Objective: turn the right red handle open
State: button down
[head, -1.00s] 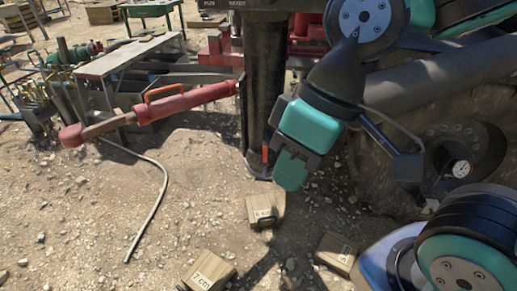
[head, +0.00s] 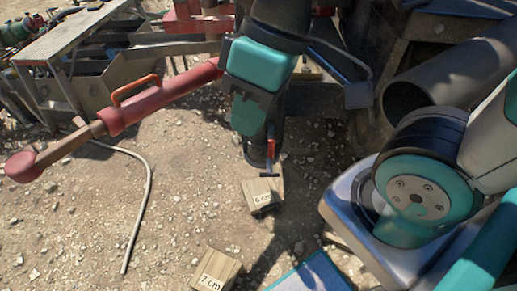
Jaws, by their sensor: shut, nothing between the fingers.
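A small red handle (head: 270,149) sits upright near the foot of a dark vertical pipe (head: 257,160), in the middle of the head view. My gripper (head: 248,133) points down in front of the pipe, with its teal fingers shut and empty. Its tips appear just left of and above the red handle in the picture. I cannot tell the gap in depth between them. My gripper and wrist hide most of the pipe. A large red arm-like part (head: 165,95) with an orange grip (head: 135,89) reaches out to the left.
Wooden blocks marked 6 cm (head: 262,206) and 7 cm (head: 216,283) lie on the stony ground below. A pale hose (head: 139,213) lies at left. A metal table (head: 75,32) stands at upper left. A big grey pipe (head: 440,85) is at right.

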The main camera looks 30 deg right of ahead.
jog(key=w+d+f+m+h+b, duration=0.25)
jog(key=w+f+b, duration=0.3)
jog(key=f, duration=0.35)
jog(key=w+d+f+m+h+b, duration=0.2)
jog(key=w+f+m+b, duration=0.3)
jog(key=f, duration=0.3)
jog(key=m+h+b, duration=0.7)
jog(key=m+b, duration=0.1)
jog(key=b, duration=0.2)
send_near(271, 146)
jog(key=w+a+f, duration=0.1)
jog(key=a+f, duration=0.2)
jog(key=shift+r+t, duration=0.1)
jog(key=shift+t, duration=0.2)
jog(key=b+x, duration=0.1)
jog(key=x, duration=0.9)
jog(key=shift+b, duration=0.3)
jog(key=shift+s, duration=0.15)
